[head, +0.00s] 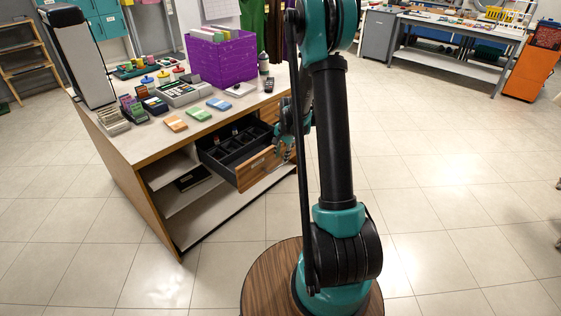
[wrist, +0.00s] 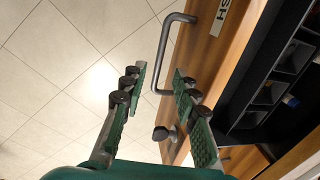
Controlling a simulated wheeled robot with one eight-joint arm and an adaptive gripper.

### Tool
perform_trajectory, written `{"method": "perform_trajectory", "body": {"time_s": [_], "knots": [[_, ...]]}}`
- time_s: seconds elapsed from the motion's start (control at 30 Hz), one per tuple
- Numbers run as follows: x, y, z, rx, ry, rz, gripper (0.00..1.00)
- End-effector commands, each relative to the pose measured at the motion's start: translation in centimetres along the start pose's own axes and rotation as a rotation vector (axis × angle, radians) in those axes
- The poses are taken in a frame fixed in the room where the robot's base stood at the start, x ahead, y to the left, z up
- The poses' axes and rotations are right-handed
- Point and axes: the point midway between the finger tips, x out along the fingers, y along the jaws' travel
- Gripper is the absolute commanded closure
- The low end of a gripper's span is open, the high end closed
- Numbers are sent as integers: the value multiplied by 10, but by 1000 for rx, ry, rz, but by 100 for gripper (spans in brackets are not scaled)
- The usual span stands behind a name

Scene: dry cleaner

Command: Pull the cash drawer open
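The cash drawer (head: 243,180) stands pulled out from the counter in the head view, its black compartment tray (head: 232,150) showing. In the wrist view, its wooden front (wrist: 208,55) carries a partly visible label (wrist: 222,14) and a grey bar handle (wrist: 161,48). My gripper (wrist: 157,80) is open, with its green fingers apart on either side of the handle's lower end in the picture. I cannot tell whether they touch it. In the head view, my gripper (head: 286,151) is by the drawer front, partly hidden by my arm.
The counter (head: 150,143) holds a purple box (head: 222,62), coloured cards and small items. Open shelves (head: 205,207) lie below the drawer. A grey table (head: 456,27) and orange cabinet (head: 533,68) stand at the back right. The tiled floor (head: 440,180) at right is clear.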

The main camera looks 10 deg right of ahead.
Motion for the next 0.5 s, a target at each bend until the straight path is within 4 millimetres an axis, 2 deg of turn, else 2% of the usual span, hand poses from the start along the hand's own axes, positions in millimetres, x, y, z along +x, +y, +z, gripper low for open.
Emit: {"method": "perform_trajectory", "body": {"time_s": [0.1, 0.3, 0.5], "knots": [[-23, 1, 0, 1, 0, 0, 70], [-55, 1, 0, 0, 0, 0, 70], [-74, 0, 0, 0, 0, 0, 70]]}}
